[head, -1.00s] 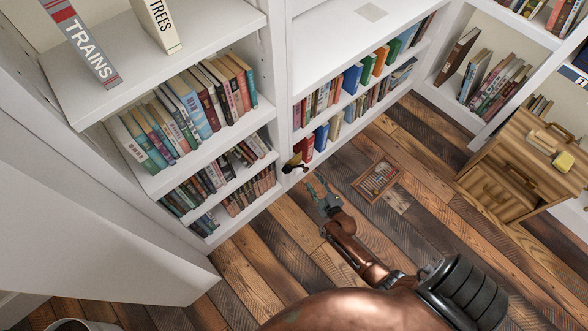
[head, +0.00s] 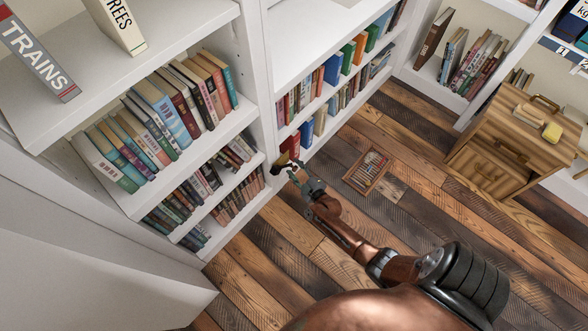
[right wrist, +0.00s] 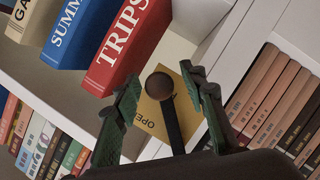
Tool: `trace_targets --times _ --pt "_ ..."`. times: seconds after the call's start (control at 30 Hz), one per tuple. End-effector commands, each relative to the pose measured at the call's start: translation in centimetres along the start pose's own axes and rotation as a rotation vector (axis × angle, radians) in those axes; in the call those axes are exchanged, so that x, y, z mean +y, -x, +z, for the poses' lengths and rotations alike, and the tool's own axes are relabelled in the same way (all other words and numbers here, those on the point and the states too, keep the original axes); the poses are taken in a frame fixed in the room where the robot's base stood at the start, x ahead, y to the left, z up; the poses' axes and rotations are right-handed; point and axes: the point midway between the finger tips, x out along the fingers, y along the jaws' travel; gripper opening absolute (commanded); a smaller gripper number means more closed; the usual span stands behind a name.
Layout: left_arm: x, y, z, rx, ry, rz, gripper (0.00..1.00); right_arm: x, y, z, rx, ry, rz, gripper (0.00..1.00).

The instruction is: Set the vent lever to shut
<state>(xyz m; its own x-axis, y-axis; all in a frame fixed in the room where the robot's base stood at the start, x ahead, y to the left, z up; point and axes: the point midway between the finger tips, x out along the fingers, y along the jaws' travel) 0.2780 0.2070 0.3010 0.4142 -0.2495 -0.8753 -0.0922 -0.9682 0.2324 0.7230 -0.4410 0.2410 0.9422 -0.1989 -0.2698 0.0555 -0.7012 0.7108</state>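The vent lever (right wrist: 172,118) is a black stem with a round dark brown knob (right wrist: 160,86). Behind it is a yellow plate (right wrist: 152,113) with partly hidden lettering that starts "OPE". In the head view the lever (head: 282,158) is small and dark, at the bookcase's lower shelves. My right gripper (right wrist: 160,78) is open, with green fingers on either side of the knob and gaps visible on both sides. In the head view my right gripper (head: 296,172) is just right of the lever. My left gripper is not in view.
The white bookcase (head: 262,90) holds many books; a red "TRIPS" book (right wrist: 125,48) is close to my right fingers. A slatted wooden frame (head: 367,171) lies on the plank floor (head: 270,250). A wooden cabinet (head: 500,150) stands at right.

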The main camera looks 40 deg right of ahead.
Motion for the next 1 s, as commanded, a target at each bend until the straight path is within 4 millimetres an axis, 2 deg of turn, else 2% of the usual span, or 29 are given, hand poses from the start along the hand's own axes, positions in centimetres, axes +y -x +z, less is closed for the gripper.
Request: trace_targets --times 0.07,0.63,1.0 --pt "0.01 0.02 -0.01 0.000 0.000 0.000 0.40 0.04 0.00 -0.02 0.000 0.000 0.000 0.39" --pt "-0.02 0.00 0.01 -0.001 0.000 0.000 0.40 -0.01 0.03 0.01 0.000 0.000 0.000 0.00" --pt "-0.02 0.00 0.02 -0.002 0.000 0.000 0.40 -0.19 0.10 -0.13 0.000 -0.001 0.000 0.00"
